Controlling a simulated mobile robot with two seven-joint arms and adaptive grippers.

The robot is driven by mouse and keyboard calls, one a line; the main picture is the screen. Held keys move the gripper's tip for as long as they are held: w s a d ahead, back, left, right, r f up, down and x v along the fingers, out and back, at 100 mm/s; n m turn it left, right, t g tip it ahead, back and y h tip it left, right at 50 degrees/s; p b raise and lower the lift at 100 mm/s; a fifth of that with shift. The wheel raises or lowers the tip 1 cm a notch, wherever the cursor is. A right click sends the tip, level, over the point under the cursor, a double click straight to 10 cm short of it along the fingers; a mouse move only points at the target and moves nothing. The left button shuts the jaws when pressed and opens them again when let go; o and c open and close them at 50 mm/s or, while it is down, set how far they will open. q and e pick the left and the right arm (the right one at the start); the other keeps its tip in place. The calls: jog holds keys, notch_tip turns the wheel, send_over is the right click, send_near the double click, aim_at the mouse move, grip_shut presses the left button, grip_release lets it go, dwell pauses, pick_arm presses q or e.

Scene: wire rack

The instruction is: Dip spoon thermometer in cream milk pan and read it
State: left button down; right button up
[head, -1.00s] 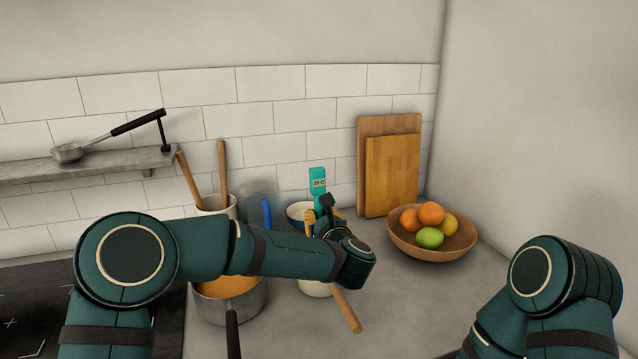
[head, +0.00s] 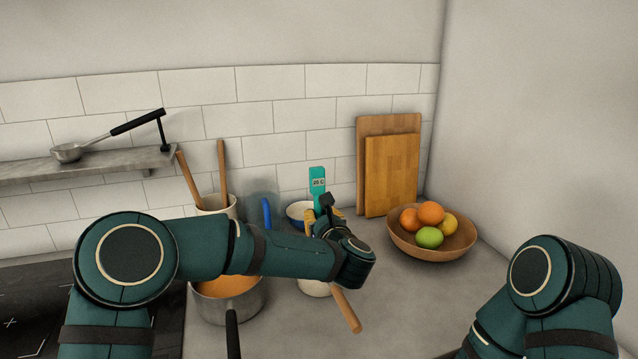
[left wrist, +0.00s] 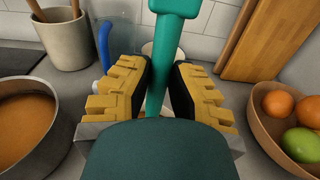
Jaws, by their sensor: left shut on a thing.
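The spoon thermometer (head: 317,178) is teal and stands upright; its display appears to read 20 C in the head view. My left gripper (head: 323,222) is shut on its stem, which also runs between the yellow finger pads in the left wrist view (left wrist: 160,90). The thermometer's lower end is hidden. The cream milk pan (head: 316,290) is mostly hidden behind my left wrist; its wooden handle (head: 347,311) points toward the front. I cannot tell whether the tip is in the milk. My right gripper is out of view.
A steel pan (head: 252,306) with orange contents stands left of the cream pan. A utensil crock (head: 229,210), blue-handled jug (head: 267,213) and blue-white bowl (head: 298,212) stand behind. A fruit bowl (head: 455,248) and cutting boards (head: 390,170) are at right. The right front counter is clear.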

aim_at(319, 174)
pick_arm(q)
jog(key=shift+r+p, duration=1.3)
jog(key=shift+r, duration=3.85)
